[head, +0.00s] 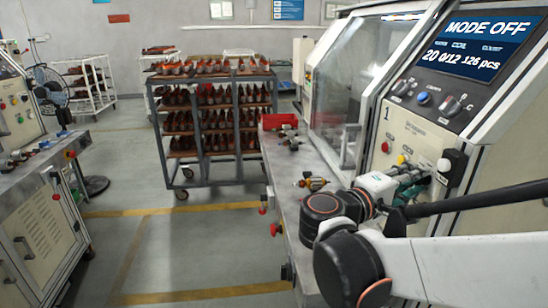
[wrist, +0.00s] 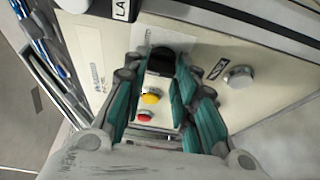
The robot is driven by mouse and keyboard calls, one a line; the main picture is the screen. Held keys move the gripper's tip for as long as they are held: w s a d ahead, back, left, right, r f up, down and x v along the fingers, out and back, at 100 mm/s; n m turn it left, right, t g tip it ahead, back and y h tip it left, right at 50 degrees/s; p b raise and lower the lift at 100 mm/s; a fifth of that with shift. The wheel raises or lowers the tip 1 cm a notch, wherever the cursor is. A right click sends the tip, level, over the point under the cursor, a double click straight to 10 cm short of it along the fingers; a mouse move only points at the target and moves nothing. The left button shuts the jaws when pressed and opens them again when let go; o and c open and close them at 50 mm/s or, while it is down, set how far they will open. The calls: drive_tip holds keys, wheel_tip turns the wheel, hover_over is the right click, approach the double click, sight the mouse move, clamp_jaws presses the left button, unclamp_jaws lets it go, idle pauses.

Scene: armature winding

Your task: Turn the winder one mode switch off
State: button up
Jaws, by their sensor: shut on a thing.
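The winder one machine (head: 390,128), marked 1, stands at the right of the head view. Its screen (head: 480,45) reads MODE OFF. My gripper (head: 424,178) is at its front panel, with teal fingers pointing at the panel. In the wrist view my gripper (wrist: 163,88) has its fingers on both sides of the black mode switch (wrist: 160,62) and is shut on it. The fingers partly hide the switch's sides, and in the head view they hide it. The switch's exact angle cannot be told.
A yellow button (wrist: 150,97) and a red button (wrist: 145,116) sit close to the fingers. A pale round button (wrist: 238,77) is to the right. A metal bench (head: 285,185) holds small parts.

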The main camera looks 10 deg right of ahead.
drive_tip(key=o, duration=1.1)
drive_tip(key=shift+c, duration=0.2)
drive_tip(key=shift+a, duration=0.1)
